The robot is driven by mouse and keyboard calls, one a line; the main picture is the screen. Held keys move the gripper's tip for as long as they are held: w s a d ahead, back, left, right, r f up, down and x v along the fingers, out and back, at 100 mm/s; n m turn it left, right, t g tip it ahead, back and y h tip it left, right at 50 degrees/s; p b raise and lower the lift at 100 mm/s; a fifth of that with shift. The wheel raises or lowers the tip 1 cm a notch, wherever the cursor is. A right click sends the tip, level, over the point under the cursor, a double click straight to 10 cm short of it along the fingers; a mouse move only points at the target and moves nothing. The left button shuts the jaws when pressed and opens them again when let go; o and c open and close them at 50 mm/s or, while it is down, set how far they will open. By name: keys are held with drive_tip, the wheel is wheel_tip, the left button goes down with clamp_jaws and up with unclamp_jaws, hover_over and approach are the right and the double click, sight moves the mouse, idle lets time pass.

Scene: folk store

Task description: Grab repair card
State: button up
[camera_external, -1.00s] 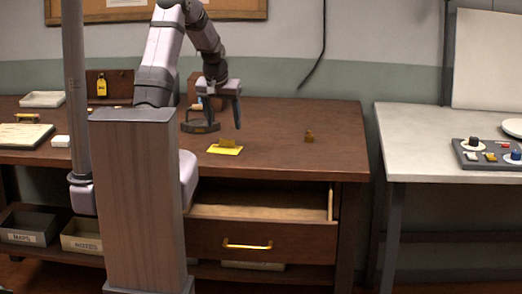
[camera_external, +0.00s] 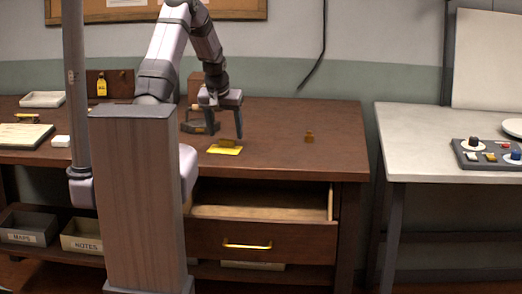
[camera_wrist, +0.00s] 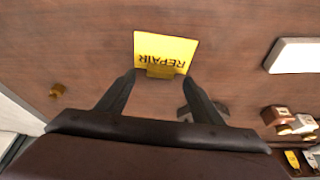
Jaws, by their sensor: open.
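The yellow repair card (camera_external: 224,150) lies flat on the wooden workbench, with a small brass-coloured piece (camera_external: 227,142) at its far edge. In the wrist view the card (camera_wrist: 165,47) shows the word REPAIR upside down, and the brass piece (camera_wrist: 160,71) sits at its edge nearest me. My gripper (camera_external: 226,134) is open and empty, just above and behind the card. In the wrist view its two fingers (camera_wrist: 158,86) stand apart on either side of the brass piece. Whether the fingers touch anything cannot be told.
A small brass object (camera_external: 309,137) stands to the right on the workbench (camera_external: 330,160). A dark stand (camera_external: 200,128) is left of my gripper. An open drawer (camera_external: 258,212) juts out below the bench front. The bench right of the card is mostly clear.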

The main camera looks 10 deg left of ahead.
sight(226, 140)
drive_tip(key=shift+p+x, duration=0.35)
drive_tip(key=shift+x, duration=1.25)
drive_tip(key=shift+r, duration=0.1)
drive_tip(key=shift+c, duration=0.6)
drive_tip(key=c, duration=1)
wheel_tip(226, 140, up, 10)
drive_tip(key=b, duration=0.2)
